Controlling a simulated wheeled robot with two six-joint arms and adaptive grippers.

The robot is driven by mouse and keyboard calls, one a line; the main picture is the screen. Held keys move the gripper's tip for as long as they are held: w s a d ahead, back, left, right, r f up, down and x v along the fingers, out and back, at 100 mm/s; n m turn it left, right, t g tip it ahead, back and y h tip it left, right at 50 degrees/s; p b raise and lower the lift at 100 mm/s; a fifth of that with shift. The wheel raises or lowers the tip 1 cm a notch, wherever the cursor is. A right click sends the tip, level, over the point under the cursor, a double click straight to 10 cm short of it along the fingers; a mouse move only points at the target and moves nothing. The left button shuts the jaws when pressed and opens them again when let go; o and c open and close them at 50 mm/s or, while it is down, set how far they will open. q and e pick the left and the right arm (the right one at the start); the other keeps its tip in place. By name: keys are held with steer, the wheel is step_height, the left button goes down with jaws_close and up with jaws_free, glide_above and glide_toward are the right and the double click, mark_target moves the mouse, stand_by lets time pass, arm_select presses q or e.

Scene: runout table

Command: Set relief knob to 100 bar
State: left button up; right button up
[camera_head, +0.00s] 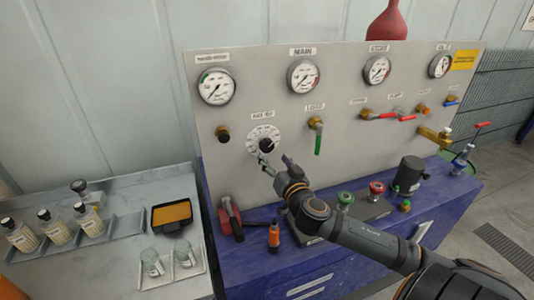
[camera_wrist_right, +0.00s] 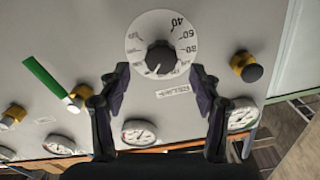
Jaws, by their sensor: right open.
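The relief knob (camera_head: 265,145) is a black round knob on a white dial, on the lower left of the grey panel. In the right wrist view the black knob (camera_wrist_right: 160,58) and its dial (camera_wrist_right: 137,32) sit at top centre, with 40, 60 and 80 readable. A light mark on the knob points towards the bottom of that picture; its exact reading is unclear. My right gripper (camera_head: 274,164) is just in front of and below the knob in the head view. In the wrist view its open, empty fingers (camera_wrist_right: 160,82) stand either side, apart from the knob.
A green-handled valve (camera_head: 318,140) is right of the knob, and a brass fitting with a black cap (camera_head: 222,134) is left. Gauges line the panel (camera_head: 345,110) top. An orange-and-black bottle (camera_head: 274,235) stands on the blue bench below. A grey side table (camera_head: 115,262) holds bottles.

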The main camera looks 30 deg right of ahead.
mark_target(267, 149)
steer(key=x, duration=0.3)
steer(key=p+x, duration=0.1)
steer(key=x, duration=0.1)
steer(key=shift+w+r, duration=0.2)
steer(key=shift+w, duration=0.2)
steer(key=shift+w+d+f, duration=0.1)
steer(key=shift+w+f, duration=0.1)
steer(key=shift+w, duration=0.25)
steer(key=shift+c, duration=0.4)
steer(key=c, duration=1.1)
steer(key=shift+n, duration=0.3)
